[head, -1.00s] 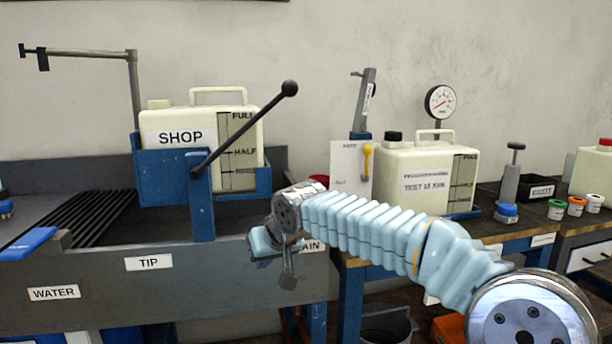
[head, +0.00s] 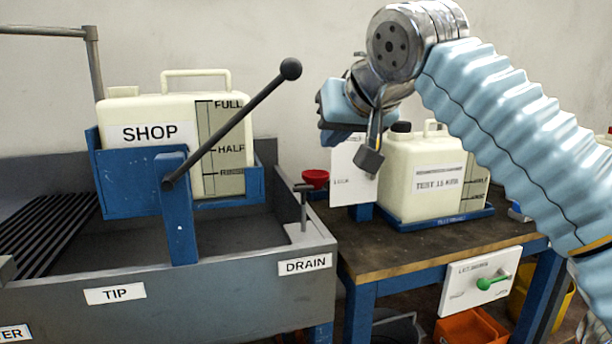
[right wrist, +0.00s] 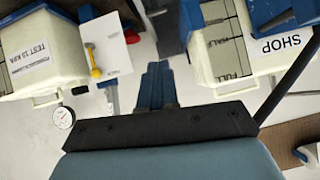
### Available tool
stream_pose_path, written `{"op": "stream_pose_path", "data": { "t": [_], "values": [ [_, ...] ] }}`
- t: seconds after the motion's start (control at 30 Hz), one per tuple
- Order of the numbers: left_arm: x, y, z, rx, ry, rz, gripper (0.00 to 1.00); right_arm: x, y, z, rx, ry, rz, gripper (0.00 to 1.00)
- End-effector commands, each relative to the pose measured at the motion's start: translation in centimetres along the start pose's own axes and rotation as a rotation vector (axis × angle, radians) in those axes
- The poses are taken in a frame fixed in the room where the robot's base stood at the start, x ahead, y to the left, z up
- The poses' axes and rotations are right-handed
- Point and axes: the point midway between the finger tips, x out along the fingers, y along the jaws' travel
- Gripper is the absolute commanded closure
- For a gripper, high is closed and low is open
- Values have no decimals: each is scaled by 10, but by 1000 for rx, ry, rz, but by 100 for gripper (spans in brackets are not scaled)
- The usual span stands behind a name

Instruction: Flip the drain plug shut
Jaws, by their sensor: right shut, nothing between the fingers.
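The drain plug (head: 304,207) is a dark rod with a short crossbar. It stands upright at the front right corner of the grey trough (head: 225,290), just behind the DRAIN label (head: 305,264). My right gripper (head: 335,125) is raised above and to the right of the plug, in the air and clear of it. The right wrist view also shows its fingers (right wrist: 155,82) together, with nothing between them. The plug cannot be made out in that view. My left gripper is not in view.
The SHOP jug (head: 150,120) sits in a blue tipping cradle (head: 177,215) with a long black lever (head: 235,120) leaning right.

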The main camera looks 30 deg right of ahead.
Motion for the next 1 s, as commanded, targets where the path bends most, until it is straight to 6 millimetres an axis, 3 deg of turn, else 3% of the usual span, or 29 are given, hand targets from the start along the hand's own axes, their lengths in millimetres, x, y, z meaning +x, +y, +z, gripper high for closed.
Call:
{"op": "stream_pose_path", "data": {
  "t": [0.27,0.7,1.0],
  "values": [
    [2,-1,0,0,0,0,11,18,0,1,-2,-4,1,100],
    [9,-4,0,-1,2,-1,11,107,0,3,-2,-4,1,100],
    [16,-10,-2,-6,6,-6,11,128,0,27,-1,-1,-1,100]
  ]
}}
